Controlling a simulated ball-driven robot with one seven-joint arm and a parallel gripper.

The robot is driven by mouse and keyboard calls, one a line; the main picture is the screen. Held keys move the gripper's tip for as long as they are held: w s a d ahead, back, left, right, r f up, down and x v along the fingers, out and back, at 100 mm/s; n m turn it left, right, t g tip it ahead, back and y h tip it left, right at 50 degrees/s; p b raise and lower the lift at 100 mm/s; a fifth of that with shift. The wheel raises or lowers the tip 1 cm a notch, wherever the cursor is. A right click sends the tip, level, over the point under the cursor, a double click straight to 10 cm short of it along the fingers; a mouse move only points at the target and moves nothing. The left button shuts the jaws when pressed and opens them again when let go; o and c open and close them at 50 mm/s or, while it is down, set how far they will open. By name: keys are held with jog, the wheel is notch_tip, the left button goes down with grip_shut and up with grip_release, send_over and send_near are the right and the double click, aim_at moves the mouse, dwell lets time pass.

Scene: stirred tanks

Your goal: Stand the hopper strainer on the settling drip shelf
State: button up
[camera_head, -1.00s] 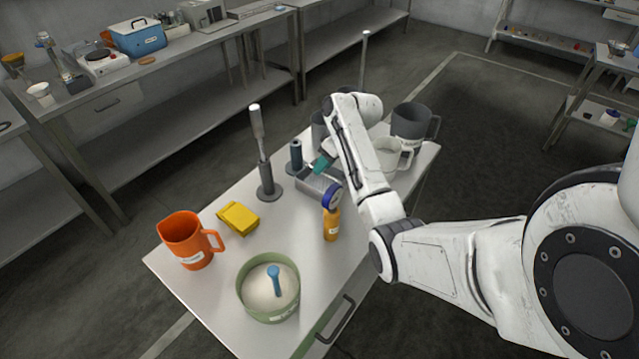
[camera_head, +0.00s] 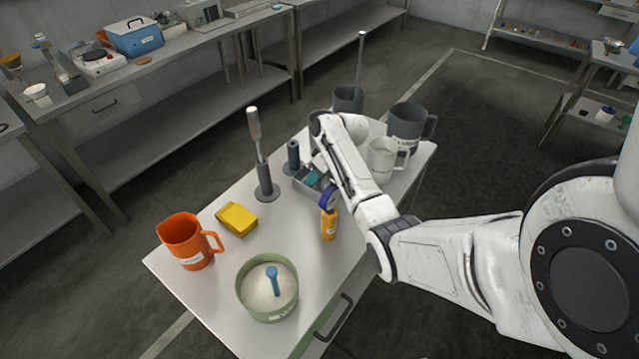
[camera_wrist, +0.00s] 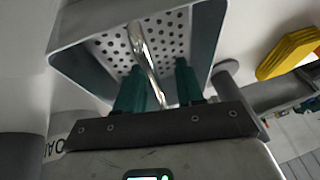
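The hopper strainer appears to be the grey metal box with a perforated inside (camera_wrist: 185,45) and a thin bar across it. In the head view the strainer (camera_head: 304,188) is upright on or just above the table, near its middle. My gripper (camera_wrist: 158,66) has its two teal fingers apart, reaching into the box, with the bar between them and a gap on the right side. In the head view my gripper (camera_head: 314,177) is partly hidden by my arm. The strainer's underside is hidden. I cannot pick out the settling drip shelf with certainty.
An orange jug (camera_head: 185,243), a yellow block (camera_head: 237,219), a green tub (camera_head: 268,300) and a yellow bottle (camera_head: 328,224) stand nearer. A stand with an upright tool (camera_head: 264,185), a dark post (camera_head: 293,157), a white mug (camera_head: 382,158) and dark jugs (camera_head: 405,128) surround the strainer.

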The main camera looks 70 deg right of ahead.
jog(key=shift+f, duration=0.15)
jog(key=shift+c, duration=0.2)
grip_shut()
